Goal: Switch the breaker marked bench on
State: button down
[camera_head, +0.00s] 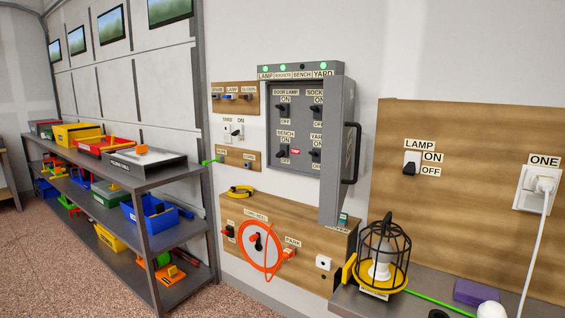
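The breaker marked BENCH (282,153) is a dark toggle in the lower left of the open grey breaker panel (300,172) on the wall. ON is printed above it and OFF below it. Its exact lever position is too small to tell. On the panel's top strip, the lamp above BENCH (303,67) is dark, while the lamps above the LAMP (265,68) and YARD (323,65) labels glow green. My gripper is not in view.
The panel's grey door (337,155) stands open on the right, with a dark handle (352,153). Other breakers (316,109) sit close around BENCH. A caged lamp (381,262) stands on the bench below right. Metal shelves (150,185) hold bins at left. Floor before the shelves is clear.

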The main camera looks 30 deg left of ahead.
aim_at(280, 154)
jog(key=i+j, duration=0.1)
jog(key=j, duration=1.05)
jog(key=i+j+z, duration=0.15)
jog(key=j, duration=2.1)
jog(key=i+z, duration=0.05)
